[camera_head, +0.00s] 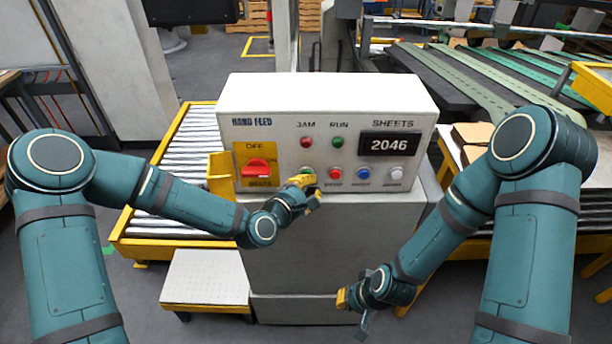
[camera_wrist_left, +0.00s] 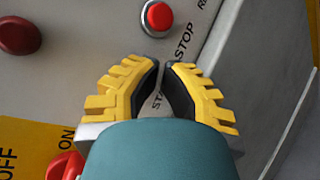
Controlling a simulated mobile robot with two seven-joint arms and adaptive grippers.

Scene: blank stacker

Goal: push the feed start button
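The white feed control box (camera_head: 330,95) stands on a grey pedestal. Its lower row has a green button (camera_head: 308,170), partly covered by my left gripper (camera_head: 308,181), then red, blue and white buttons. My left gripper is shut with nothing seen between its yellow-and-black fingertips, which meet in the left wrist view (camera_wrist_left: 164,66). There they lie over the "STA..." label, and the green button is hidden. I cannot tell whether they touch it. The red stop button (camera_wrist_left: 157,17) is just beyond the tips. My right gripper (camera_head: 354,305) hangs low before the pedestal; its fingers are unclear.
A red selector switch (camera_head: 259,168) on a yellow plate is left of the green button. The red stop button (camera_head: 335,173) is close on its right. A display (camera_head: 390,145) reads 2046. A roller conveyor (camera_head: 190,150) stands left; a low white platform (camera_head: 209,277) sits in front.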

